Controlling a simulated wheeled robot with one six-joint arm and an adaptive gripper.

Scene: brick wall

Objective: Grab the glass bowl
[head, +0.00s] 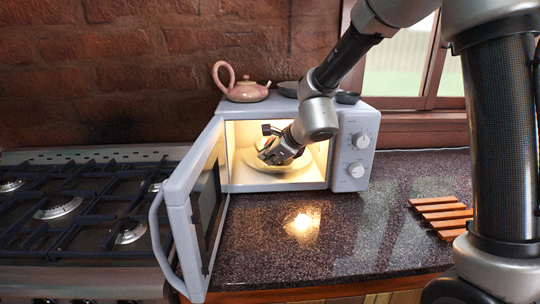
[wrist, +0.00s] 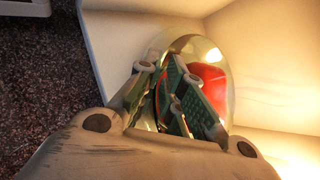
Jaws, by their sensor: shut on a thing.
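The glass bowl (wrist: 190,43) shows in the wrist view as a clear rounded shape around my fingertips, with something red (wrist: 208,78) in or behind it. My gripper (head: 274,155) reaches into the lit, open microwave (head: 352,125) in the head view. In the wrist view, my gripper (wrist: 168,82) is closed on the bowl's wall, with its green-padded fingers close together. In the head view my fingers hide much of the bowl, and its outline there is faint. A pale round plate (head: 252,162) lies below my gripper inside the microwave.
The microwave door (head: 180,210) stands open toward the front left. A pink teapot (head: 246,91) and dark dishes (head: 348,97) sit on top. A gas stove (head: 75,210) is at left, a wooden slatted trivet (head: 440,214) at right. The counter (head: 340,235) in front is clear.

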